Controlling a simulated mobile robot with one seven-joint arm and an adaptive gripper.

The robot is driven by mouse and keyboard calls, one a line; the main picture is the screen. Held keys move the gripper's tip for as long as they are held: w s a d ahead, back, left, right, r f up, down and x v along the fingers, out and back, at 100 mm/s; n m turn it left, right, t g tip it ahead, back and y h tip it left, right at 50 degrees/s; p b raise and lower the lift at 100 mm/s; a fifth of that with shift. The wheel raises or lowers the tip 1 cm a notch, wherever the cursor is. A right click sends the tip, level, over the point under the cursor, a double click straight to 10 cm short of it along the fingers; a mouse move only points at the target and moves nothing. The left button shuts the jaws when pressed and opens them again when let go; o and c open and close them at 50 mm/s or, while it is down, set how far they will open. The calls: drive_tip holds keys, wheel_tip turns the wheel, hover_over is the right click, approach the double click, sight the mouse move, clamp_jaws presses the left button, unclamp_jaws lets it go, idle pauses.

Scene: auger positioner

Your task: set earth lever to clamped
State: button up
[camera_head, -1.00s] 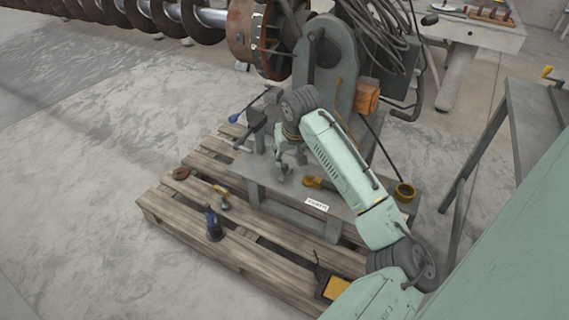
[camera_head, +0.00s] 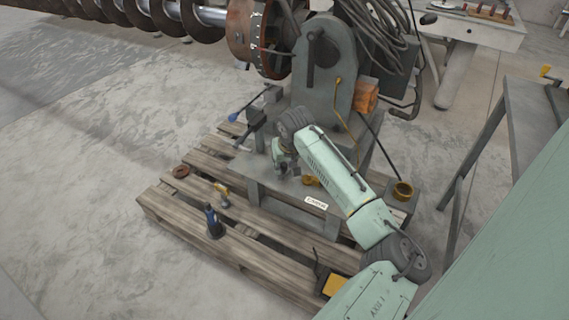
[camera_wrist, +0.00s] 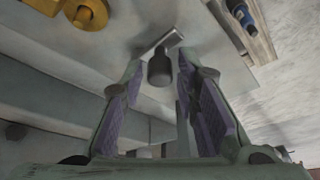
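A small grey lever-like part with a dark cylindrical knob (camera_wrist: 160,67) sticks out from the bench plate in the wrist view; it may be the earth lever, but no label on it can be read. My gripper (camera_wrist: 158,92) is open, its two purple-padded fingers on either side of this part, with a gap visible between pads and knob. In the head view my gripper (camera_head: 285,168) is low over the grey bench plate (camera_head: 270,195), beside a yellow part (camera_head: 311,181). My wrist and gripper hide the lever there.
The bench stands on a wooden pallet (camera_head: 165,210). A white label (camera_head: 316,203) is on the bench edge. A grey upright housing (camera_head: 325,75) rises behind my gripper.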

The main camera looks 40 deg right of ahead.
clamp_jaws()
